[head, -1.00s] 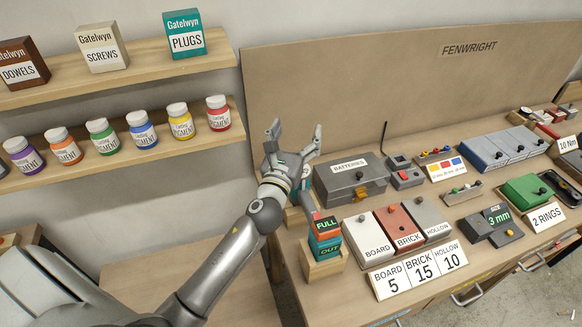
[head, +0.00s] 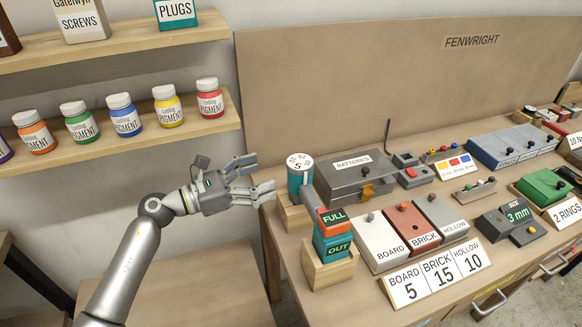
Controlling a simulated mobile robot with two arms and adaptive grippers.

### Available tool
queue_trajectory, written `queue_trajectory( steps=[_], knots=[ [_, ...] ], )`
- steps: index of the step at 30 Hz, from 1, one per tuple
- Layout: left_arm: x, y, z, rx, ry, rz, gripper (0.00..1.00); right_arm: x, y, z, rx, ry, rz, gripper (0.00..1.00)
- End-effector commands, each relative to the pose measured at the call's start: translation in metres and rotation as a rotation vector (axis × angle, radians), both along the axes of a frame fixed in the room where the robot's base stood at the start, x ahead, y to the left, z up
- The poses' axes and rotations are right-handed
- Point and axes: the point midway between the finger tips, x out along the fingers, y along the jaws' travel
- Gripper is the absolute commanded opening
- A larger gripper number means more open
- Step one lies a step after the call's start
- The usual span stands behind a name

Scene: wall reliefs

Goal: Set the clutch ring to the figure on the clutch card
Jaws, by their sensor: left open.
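A teal cylinder with a white numbered top (head: 299,161) stands at the bench's left end; a 5 shows on its top. It looks like the clutch ring's dial. A grey and orange handle part joins it to a teal block marked FULL and OUT (head: 333,236). A white card (head: 437,275) reads BOARD 5, BRICK 15, HOLLOW 10; I cannot tell whether it is the clutch card. My left gripper (head: 262,175) is open and empty, fingers pointing right, just left of the cylinder and apart from it. My right gripper is not in view.
White, red and grey boxes (head: 411,229) stand behind the card. A grey BATTERIES case (head: 350,180) is right of the cylinder. Wall shelves (head: 120,146) with paint jars are at the left. Another card (head: 566,212) reads 2 RINGS.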

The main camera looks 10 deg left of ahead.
Motion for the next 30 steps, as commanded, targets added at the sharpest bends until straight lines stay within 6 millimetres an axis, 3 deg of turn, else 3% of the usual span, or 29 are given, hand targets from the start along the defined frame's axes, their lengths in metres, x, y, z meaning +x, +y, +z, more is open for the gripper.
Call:
queue_trajectory(
  steps=[15,21,30],
  knots=[
    [0.058,-0.066,0.005,-0.006,-0.002,0.0,0.8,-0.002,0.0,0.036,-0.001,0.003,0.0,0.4],
    [0.068,-0.078,0.002,-0.002,-0.003,0.0,0.8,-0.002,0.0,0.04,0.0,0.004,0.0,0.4],
    [0.069,-0.079,0.001,0.0,-0.003,0.0,0.8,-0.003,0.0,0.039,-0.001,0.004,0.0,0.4]
  ],
)
